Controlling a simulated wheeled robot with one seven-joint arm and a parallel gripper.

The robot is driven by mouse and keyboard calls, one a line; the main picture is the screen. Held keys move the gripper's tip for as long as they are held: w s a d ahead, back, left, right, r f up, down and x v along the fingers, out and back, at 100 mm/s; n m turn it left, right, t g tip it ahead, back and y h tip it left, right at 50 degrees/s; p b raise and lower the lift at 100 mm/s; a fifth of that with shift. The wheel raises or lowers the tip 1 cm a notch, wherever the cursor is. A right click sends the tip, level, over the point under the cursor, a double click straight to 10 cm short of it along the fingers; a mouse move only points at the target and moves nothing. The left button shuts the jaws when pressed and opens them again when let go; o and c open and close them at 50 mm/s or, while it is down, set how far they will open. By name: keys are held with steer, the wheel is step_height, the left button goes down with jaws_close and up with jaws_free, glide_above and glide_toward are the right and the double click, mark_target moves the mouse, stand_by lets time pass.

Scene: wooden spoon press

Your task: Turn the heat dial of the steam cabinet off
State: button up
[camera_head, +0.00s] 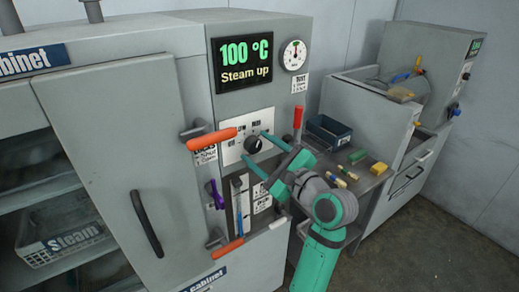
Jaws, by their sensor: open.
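The steam cabinet (165,75) fills the left and middle of the view. Its display (246,60) reads "100 °C Steam up". The heat dial (254,145) is a dark round knob on a white panel below the display; its setting is too small to read. My gripper (256,161) is open, with its green fingers coming from the right. One finger reaches close beside the dial's right side and the other lies below it. I cannot tell whether either touches the dial. The gripper hides part of the panel's lower right.
Orange-handled levers stick out above left (212,139) and below (227,249) the dial. A red handle (298,117) stands to the right. A dark blue tray (328,132) and several small coloured pieces lie on the side counter. The floor at lower right is clear.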

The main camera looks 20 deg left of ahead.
steer(key=shift+w+a, duration=0.2)
steer(key=shift+s, duration=0.15)
steer(key=c, duration=1)
